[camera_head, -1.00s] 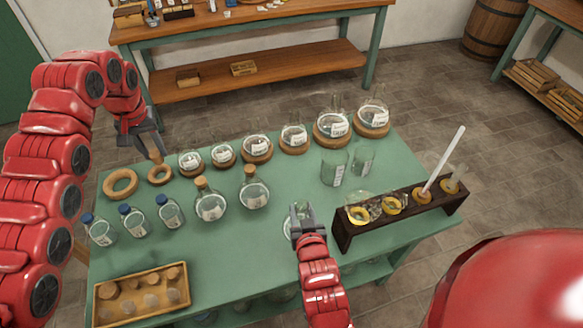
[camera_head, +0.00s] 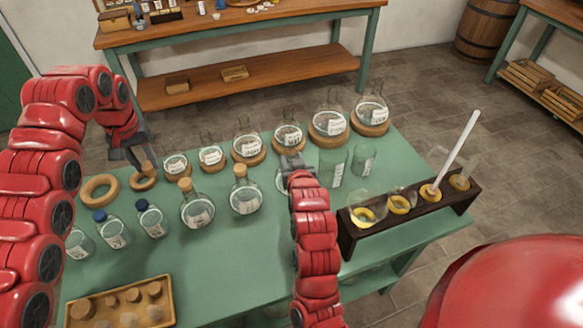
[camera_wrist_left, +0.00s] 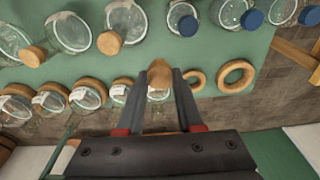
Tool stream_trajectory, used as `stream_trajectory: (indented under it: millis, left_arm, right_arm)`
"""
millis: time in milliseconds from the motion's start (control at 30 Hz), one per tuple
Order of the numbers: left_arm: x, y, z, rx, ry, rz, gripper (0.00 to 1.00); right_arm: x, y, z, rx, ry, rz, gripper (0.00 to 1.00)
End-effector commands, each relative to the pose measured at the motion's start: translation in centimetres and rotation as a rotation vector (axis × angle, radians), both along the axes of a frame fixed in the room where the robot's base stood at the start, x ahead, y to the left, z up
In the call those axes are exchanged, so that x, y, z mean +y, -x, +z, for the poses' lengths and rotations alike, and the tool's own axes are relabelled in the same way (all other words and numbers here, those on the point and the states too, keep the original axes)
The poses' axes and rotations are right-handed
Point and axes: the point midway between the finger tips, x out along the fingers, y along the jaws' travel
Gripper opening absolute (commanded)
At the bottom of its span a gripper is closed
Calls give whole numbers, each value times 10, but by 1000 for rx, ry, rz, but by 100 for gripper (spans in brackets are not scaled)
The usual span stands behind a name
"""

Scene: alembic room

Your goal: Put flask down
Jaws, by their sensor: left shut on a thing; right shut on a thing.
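My right gripper (camera_head: 291,164) is shut on a clear glass flask (camera_head: 281,181). The gripper and forearm hide much of this flask. It is close in front of the back row of flasks, and I cannot tell whether it touches the green table (camera_head: 235,265). Two empty cork rings, a small one (camera_head: 143,183) and a larger one (camera_head: 100,177), lie near the left gripper.
Labelled round flasks (camera_head: 247,148) stand on cork rings along the back. Corked flasks (camera_head: 245,200) and blue-capped bottles (camera_head: 112,232) stand to the left. Two beakers (camera_head: 332,168) and a dark rack (camera_head: 410,216) are on the right. A cork tray (camera_head: 165,316) is front left. The middle front is clear.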

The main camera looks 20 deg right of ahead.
Motion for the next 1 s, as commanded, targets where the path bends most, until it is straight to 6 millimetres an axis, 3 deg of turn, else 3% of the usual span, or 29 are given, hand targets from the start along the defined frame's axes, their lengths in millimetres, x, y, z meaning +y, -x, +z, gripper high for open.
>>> stream_trajectory:
  millis: [267, 500, 833, 867, 1000]
  left_arm:
    - [0, 0, 7, 0, 0, 0, 0]
    - [0, 0, 20, 1, 0, 0, 0]
    - [0, 0, 16, 1, 0, 0, 0]
    - [0, 0, 16, 1, 0, 0, 0]
    - [0, 0, 17, 0, 0, 0, 0]
  right_arm:
    - [-4, -16, -3, 4, -1, 0, 0]
    - [-4, -15, -36, 6, 0, 1, 0]
    - [-3, -16, -41, 1, 0, 1, 0]
    - [-3, -15, -41, 2, 0, 1, 45]
    - [-3, -15, -40, 2, 0, 1, 70]
